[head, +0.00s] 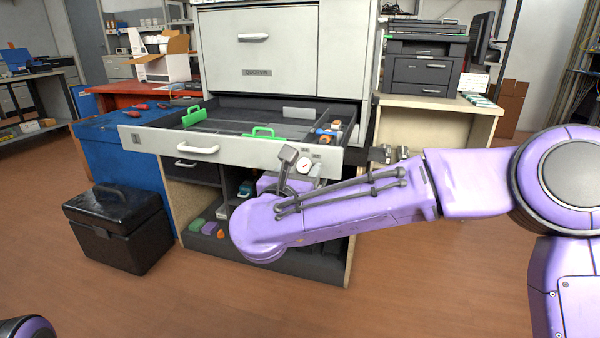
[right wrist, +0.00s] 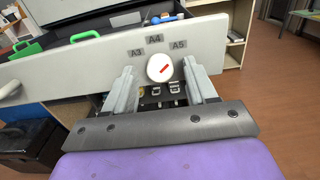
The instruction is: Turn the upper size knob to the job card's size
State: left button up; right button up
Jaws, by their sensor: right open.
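A white round size knob with a red pointer (right wrist: 160,68) sits on the pale drawer front (right wrist: 75,71), below the labels A3, A4 and A5. Its pointer tilts up and right, towards the A5 side. The knob also shows in the head view (head: 304,163). My right gripper (head: 298,164) is open, with one finger on each side of the knob in the picture. I cannot tell whether the fingers touch it. No card with a size that I can read is in view. My left gripper is not in view.
The drawer is pulled out and holds green-handled dividers (head: 194,116) and small parts. Open shelves below hold coloured items (head: 210,228). A black case (head: 118,225) stands on the floor at left. A printer (head: 425,70) is on a bench at right.

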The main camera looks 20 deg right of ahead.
grip_shut()
